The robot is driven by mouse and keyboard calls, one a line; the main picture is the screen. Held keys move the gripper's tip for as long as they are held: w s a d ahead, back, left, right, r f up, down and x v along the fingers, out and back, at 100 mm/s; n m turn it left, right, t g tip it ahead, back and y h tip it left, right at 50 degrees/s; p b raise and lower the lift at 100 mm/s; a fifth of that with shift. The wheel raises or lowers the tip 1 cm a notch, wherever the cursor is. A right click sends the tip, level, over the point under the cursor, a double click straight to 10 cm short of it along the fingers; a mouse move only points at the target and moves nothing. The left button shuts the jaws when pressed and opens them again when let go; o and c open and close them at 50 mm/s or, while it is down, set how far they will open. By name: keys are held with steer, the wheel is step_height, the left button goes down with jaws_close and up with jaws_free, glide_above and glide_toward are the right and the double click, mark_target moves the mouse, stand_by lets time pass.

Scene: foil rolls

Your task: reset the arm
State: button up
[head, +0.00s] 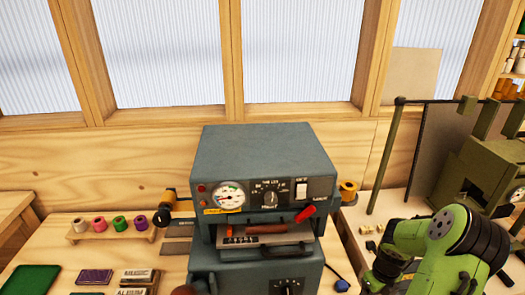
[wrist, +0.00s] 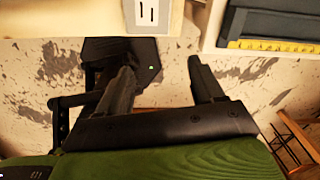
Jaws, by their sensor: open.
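My arm (head: 440,245) shows green and dark grey at the lower right of the head view, to the right of the grey-blue machine. My gripper (wrist: 162,72) is in the wrist view, with its two dark fingers spread apart and nothing between them. The foil rolls stand on a wooden rack at the left in the head view: a pale roll (head: 79,225), a pink roll (head: 99,223), a green roll (head: 119,223) and a purple roll (head: 141,223). The head view does not clearly show my gripper's fingers.
The grey-blue machine (head: 265,155) has a gauge, a dial and a red-tipped lever, with a gold roll (head: 348,189) at its right. An olive machine (head: 490,175) stands far right. A green pad (head: 30,280) and labelled blocks (head: 137,277) lie on the left bench.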

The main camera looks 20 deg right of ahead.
steer(key=w+a+r+n+t+h, duration=0.1)
steer(key=a+r+n, duration=0.75)
steer(key=r, duration=0.25)
steer(key=w+a+r+n+t+h, duration=0.1)
steer(key=w+a+r+n, duration=0.1)
steer(key=a+r+n, duration=0.65)
steer(key=s+a+r+n+t+y, duration=0.1)
steer(key=s+a+r+n, duration=0.3)
steer(key=n, duration=0.5)
steer(key=s+a+r+n+t+y, duration=0.1)
steer(key=s+a+r+n+t, duration=0.1)
steer(key=s+a+r+n, duration=0.3)
steer(key=s+a+n, duration=0.3)
steer(key=s+n, duration=0.1)
steer(key=n, duration=0.1)
steer(key=shift+s+a+r+t, duration=0.15)
steer(key=shift+a+r+t, duration=0.05)
steer(key=shift+a+t, duration=0.15)
